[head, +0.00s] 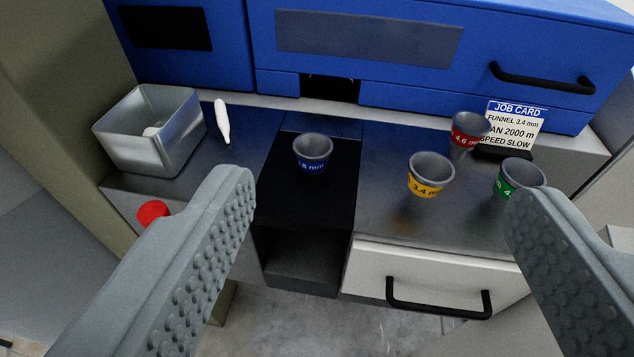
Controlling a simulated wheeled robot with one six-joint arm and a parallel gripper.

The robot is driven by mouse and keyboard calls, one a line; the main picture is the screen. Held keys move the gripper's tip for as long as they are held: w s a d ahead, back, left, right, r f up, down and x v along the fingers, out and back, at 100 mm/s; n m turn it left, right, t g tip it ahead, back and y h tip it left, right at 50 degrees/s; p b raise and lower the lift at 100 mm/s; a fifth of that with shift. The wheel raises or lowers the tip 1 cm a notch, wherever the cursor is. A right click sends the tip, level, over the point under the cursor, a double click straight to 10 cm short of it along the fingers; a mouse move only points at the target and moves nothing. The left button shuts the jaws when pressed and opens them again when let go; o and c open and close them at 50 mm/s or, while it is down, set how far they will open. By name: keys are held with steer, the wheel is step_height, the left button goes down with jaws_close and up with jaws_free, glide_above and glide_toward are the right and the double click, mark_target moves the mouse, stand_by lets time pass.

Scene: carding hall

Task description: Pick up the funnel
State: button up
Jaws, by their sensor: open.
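Several grey funnels with coloured labelled bands are in the head view. The yellow-banded funnel (431,175) reads 3.4 mm and stands on the dark metal worktop right of centre. A blue-banded funnel (313,153), its label partly legible, sits on the black strip left of it. A red-banded funnel (467,133) reading 4.6 is behind, near the job card (514,125), which says "FUNNEL 3.4 mm". A green-banded funnel (519,176) stands at the right, partly hidden by my right finger. My gripper (378,197) is open and empty, its fingers wide apart in front of the funnels.
The blue machine (370,45) walls off the back. A white drawer (435,275) with a black handle is below. A red knob (153,212) is at the left.

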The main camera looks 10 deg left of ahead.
steer(key=w+f+n+g, duration=0.15)
steer(key=w+g, duration=0.35)
steer(key=w, duration=0.5)
steer(key=n+g+y, duration=0.2)
steer(key=n+g, duration=0.1)
steer(key=g, duration=0.4)
glide_toward(314, 147)
steer(key=f, duration=0.1)
steer(key=s+f, duration=0.1)
steer(key=f, duration=0.1)
steer(key=shift+s+a+t, duration=0.2)
steer(key=shift+t, duration=0.1)
steer(key=shift+w+x, duration=0.15)
steer(key=shift+x, duration=1.15)
steer(key=shift+w+x, duration=0.1)
steer(key=shift+x, duration=1.2)
steer(key=shift+a+r, duration=0.1)
steer(key=shift+c, duration=0.2)
steer(key=c, duration=1.1)
